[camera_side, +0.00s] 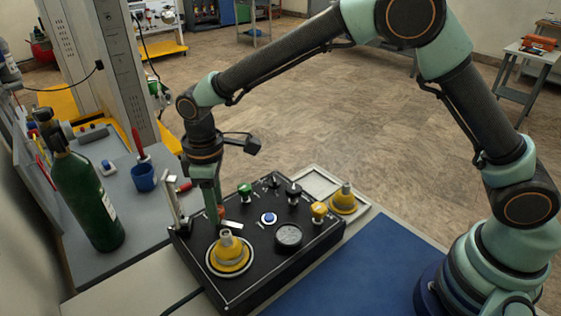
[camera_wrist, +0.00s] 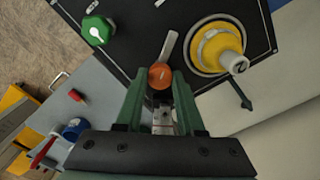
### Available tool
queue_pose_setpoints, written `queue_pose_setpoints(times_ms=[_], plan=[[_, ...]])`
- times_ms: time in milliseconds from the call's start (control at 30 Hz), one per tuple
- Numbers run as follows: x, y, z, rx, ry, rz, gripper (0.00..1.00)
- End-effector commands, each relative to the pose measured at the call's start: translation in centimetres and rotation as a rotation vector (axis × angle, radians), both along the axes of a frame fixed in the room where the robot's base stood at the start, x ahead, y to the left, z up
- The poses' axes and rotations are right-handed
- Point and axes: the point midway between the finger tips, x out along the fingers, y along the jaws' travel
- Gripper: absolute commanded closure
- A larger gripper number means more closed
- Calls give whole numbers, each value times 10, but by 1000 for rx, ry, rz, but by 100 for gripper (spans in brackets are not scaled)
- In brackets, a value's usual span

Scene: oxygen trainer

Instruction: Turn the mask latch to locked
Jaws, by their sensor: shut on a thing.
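The mask latch, an orange-brown post (camera_wrist: 160,77) with a flat silver lever (camera_wrist: 168,47), stands on the black panel (camera_side: 187,257). In the side view its lever (camera_side: 233,226) lies beside the yellow mask fitting (camera_side: 229,254) in its round seat. That fitting also shows at upper right in the wrist view (camera_wrist: 219,46). My gripper (camera_side: 215,212) points down onto the panel. In the wrist view its green fingers (camera_wrist: 158,86) are shut on the latch, one on each side of the post. The fingertips partly hide the latch's base.
On the panel are a green knob (camera_side: 244,190), a blue button (camera_side: 269,218), a dark gauge (camera_side: 288,235) and a yellow knob (camera_side: 319,210). Another yellow fitting (camera_side: 343,201) sits at right. A green cylinder (camera_side: 88,198) and blue cup (camera_side: 144,178) stand at left. The blue mat (camera_side: 350,275) is clear.

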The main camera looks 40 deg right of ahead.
Motion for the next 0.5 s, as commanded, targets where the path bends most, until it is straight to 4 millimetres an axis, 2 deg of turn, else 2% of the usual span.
queue_pose_setpoints(times_ms=[500], plan=[[0, 0, 2, 0, -1, -487, 100]])
